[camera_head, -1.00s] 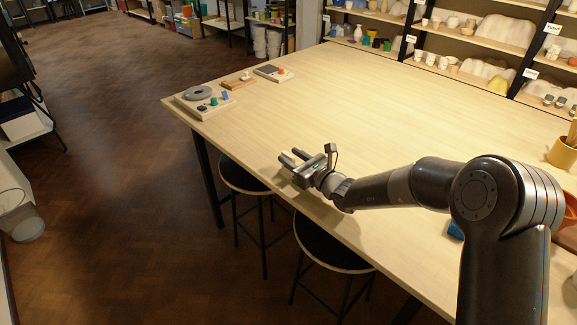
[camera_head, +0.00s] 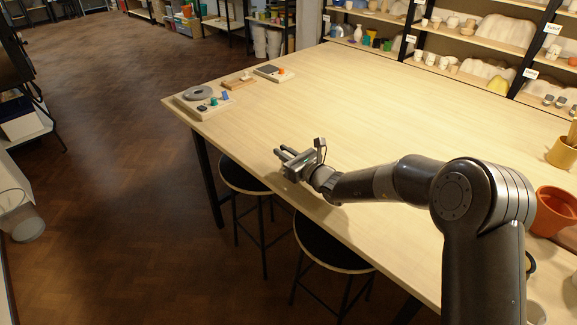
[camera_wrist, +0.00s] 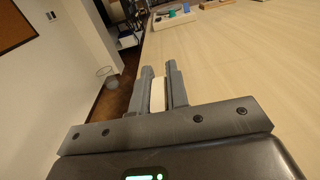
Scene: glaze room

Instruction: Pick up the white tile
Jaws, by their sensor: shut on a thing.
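The white tile (camera_wrist: 157,94) shows as a narrow pale slab, upright between the two fingers in the wrist view. My gripper (camera_wrist: 160,82) is shut on it, with a finger against each side; the fingers hide much of its faces. In the head view my gripper (camera_head: 283,155) is above the near left edge of the long pale table (camera_head: 380,130). The tile is too small to make out clearly there.
A board with a grey disc (camera_head: 199,93) and small coloured pieces lies at the table's far left corner, near two smaller boards. A terracotta pot (camera_head: 556,209) stands at the right. Stools (camera_head: 333,247) sit along the near edge. The table's middle is clear.

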